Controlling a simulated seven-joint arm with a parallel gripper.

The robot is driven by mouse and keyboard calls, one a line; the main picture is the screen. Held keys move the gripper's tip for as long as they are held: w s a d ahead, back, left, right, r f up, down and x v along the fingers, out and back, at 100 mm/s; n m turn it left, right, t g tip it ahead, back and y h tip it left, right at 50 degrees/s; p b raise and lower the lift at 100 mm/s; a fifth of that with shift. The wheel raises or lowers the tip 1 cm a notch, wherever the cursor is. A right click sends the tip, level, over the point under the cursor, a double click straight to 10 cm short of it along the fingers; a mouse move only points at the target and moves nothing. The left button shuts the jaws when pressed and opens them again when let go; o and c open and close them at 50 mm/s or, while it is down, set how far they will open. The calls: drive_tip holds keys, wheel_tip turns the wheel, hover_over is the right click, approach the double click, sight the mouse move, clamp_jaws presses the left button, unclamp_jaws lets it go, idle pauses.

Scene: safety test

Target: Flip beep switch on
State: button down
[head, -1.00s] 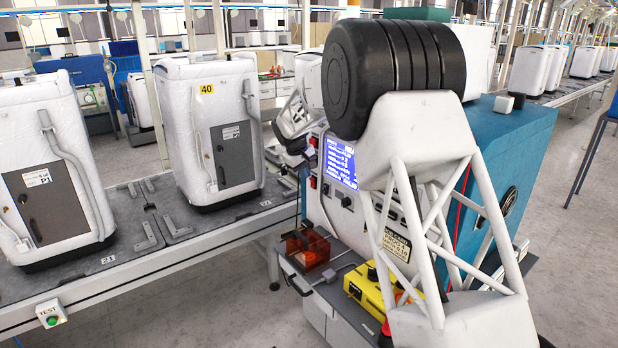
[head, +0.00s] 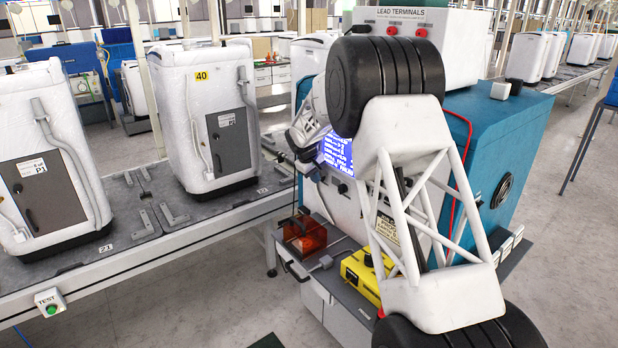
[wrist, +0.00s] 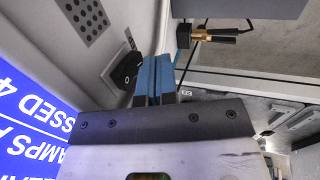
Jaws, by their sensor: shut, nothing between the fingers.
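In the wrist view, my gripper (wrist: 155,80) shows two blue fingers pressed together with nothing between them. A black rocker switch (wrist: 127,69) on the pale tester panel is just left of the fingers; I cannot tell whether they touch. No label on the switch is readable, so I cannot confirm it is the beep switch or its position. The lit blue screen (wrist: 35,125) is at the lower left, its text upside down. In the head view, my gripper is near the left edge of the tester's screen (head: 337,154); its fingertips and the switch are not clear there.
In the wrist view, a black and orange connector (wrist: 212,37) sticks out beside the fingers. In the head view, an orange clear box (head: 304,237) and a yellow device (head: 362,275) sit on the tester's shelf. White wrapped units (head: 205,115) stand on the conveyor at left.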

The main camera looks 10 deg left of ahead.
drive_tip(key=shift+w+d+f, duration=0.1)
drive_tip(key=shift+w+d, duration=0.15)
idle(0.4)
drive_tip(key=shift+w+d+f+t+h, duration=0.15)
drive_tip(key=shift+w+d+t+h, duration=0.05)
drive_tip(key=shift+d+t+h, duration=0.1)
drive_tip(key=shift+a+r, duration=0.1)
drive_tip(key=shift+r, duration=0.15)
drive_tip(key=shift+r, duration=0.6)
drive_tip(key=shift+r, duration=0.1)
